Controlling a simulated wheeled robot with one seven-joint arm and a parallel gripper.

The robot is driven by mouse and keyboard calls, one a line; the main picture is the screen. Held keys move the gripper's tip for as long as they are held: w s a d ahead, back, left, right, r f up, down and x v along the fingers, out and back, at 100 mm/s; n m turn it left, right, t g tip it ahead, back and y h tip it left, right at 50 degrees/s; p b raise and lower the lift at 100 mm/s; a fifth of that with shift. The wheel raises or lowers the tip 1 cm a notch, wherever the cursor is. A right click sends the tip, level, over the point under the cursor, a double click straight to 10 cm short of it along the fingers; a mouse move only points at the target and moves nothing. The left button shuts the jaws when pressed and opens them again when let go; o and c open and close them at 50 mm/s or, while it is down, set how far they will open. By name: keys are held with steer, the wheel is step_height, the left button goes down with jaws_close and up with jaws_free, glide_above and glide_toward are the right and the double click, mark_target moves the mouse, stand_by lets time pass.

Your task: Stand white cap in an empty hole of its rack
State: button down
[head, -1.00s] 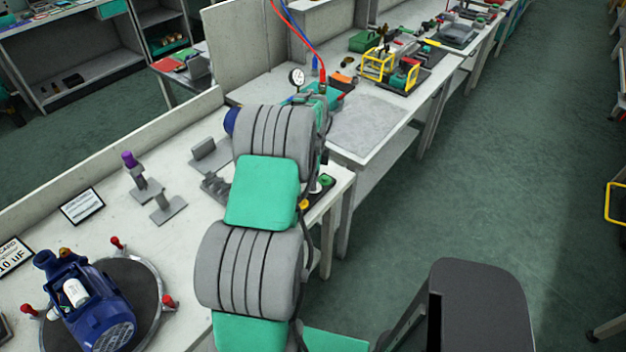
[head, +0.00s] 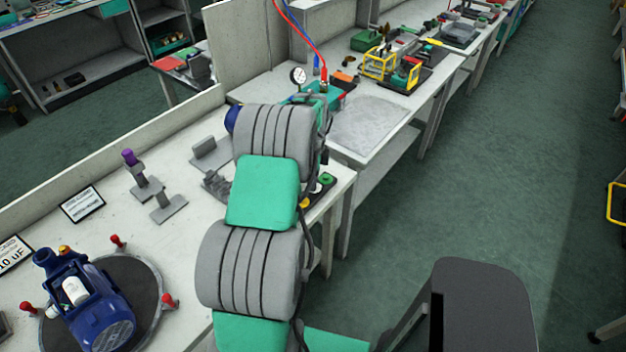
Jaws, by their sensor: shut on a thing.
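My gripper is not visible; my own arm hides the bench behind it. Whatever my gripper holds is hidden too. I cannot make out for certain a loose white cap or its rack. A white cylinder (head: 75,291) lies on the blue pump (head: 101,318) at the lower left, but I cannot tell whether it is the task's cap. A dark grey piece (head: 214,186) shows partly at the left edge of my arm; its kind is unclear.
A purple-topped post (head: 129,158) and grey stands (head: 168,207) are on the near bench. The pump sits on a round dark plate (head: 148,284) with red posts. A green button (head: 327,179) shows right of my arm.

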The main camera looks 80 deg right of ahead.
steer(key=shift+f+b, duration=0.45)
steer(key=shift+f, duration=0.2)
stand_by(0.7)
steer(key=c, duration=1.3)
jaws_free()
steer(key=shift+r+p, duration=1.65)
steer(key=shift+r, duration=1.4)
step_height(320, 180, up, 8)
steer(key=shift+f+b, duration=0.15)
steer(key=shift+b, duration=0.65)
